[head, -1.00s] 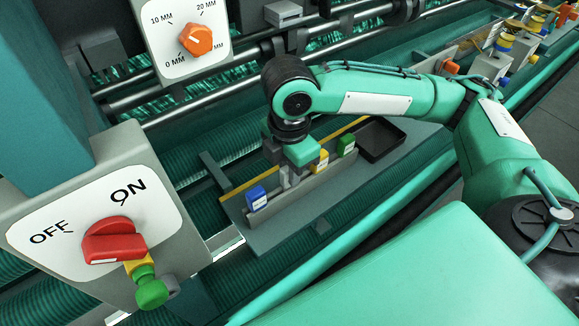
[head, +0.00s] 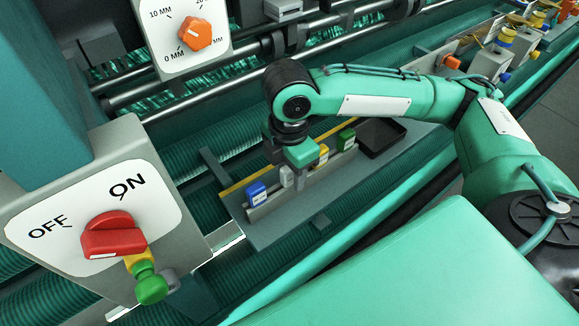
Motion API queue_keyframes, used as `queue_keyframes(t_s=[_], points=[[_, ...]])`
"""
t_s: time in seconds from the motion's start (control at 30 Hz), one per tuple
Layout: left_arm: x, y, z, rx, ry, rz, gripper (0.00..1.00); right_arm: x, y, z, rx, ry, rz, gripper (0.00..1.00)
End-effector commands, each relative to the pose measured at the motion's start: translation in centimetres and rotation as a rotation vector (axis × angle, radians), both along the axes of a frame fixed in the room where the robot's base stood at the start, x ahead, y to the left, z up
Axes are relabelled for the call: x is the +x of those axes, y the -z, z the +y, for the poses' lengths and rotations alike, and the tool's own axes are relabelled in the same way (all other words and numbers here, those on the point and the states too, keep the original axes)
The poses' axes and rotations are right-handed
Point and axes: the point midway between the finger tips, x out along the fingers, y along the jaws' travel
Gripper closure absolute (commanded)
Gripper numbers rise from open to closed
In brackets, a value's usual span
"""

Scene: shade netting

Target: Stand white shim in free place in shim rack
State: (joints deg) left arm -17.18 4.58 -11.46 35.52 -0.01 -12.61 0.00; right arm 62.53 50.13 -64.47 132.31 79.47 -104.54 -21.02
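The white shim (head: 287,176) stands in the shim rack (head: 262,209), between the blue shim (head: 256,193) on its left and the yellow shim (head: 322,156) on its right. A green shim (head: 346,139) stands farther right in the same rack. My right gripper (head: 288,170) is over the rack at the white shim, pointing down. Its near grey finger shows in front and to the right of the shim, with a small gap, so it looks open. The shim's foot and the far fingertip are partly hidden. My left gripper is out of view.
A black tray (head: 381,138) lies right of the rack on the grey shelf (head: 290,225). A control box (head: 110,220) with a red switch stands at front left. An orange dial (head: 197,34) is above. Rollers and green netting run behind the shelf.

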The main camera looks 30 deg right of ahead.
Motion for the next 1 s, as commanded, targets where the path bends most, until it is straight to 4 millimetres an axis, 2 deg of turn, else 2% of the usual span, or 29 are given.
queue_keyframes(t_s=[0.23, 0.37, 0.47, 0.8, 1.0], points=[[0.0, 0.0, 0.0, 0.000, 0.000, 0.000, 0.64, 0.0, -0.1, 0.0, 0.000, 0.000, -0.001, 0.55], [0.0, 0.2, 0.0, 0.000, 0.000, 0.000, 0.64, 0.1, -1.0, 0.1, 0.003, -0.001, -0.005, 0.55], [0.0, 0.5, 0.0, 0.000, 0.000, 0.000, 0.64, 0.1, -2.5, 0.1, 0.002, -0.002, -0.007, 0.55], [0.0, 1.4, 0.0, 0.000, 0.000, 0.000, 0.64, 0.1, -10.2, 0.1, 0.002, 0.000, -0.007, 0.55], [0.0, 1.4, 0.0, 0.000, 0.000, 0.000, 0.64, 0.1, -12.8, 0.0, 0.000, 0.000, -0.003, 0.55]])
